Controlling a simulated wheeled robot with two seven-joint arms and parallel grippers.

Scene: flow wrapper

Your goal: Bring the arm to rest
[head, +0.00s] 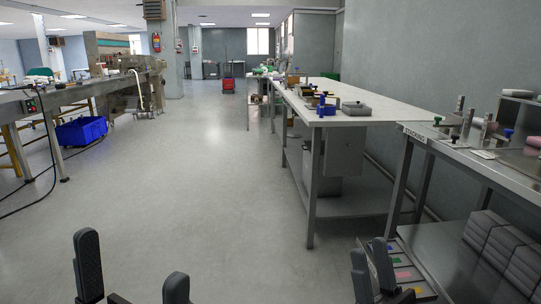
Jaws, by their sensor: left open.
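My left gripper (132,277) is at the bottom left of the head view, over the bare floor. Its two dark fingers stand wide apart with nothing between them. My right gripper (371,268) is at the bottom, right of centre, in front of the right-hand bench. Its two dark fingers overlap closely in this view, so I cannot tell how far apart they are. No object shows in it. Most of both arms is out of view.
A long white-topped table (385,112) and a steel bench (465,152) marked "STACKING" line the right side. A machine line (60,97) with a blue crate (81,131) stands at left. The wide grey floor (200,180) between them is clear.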

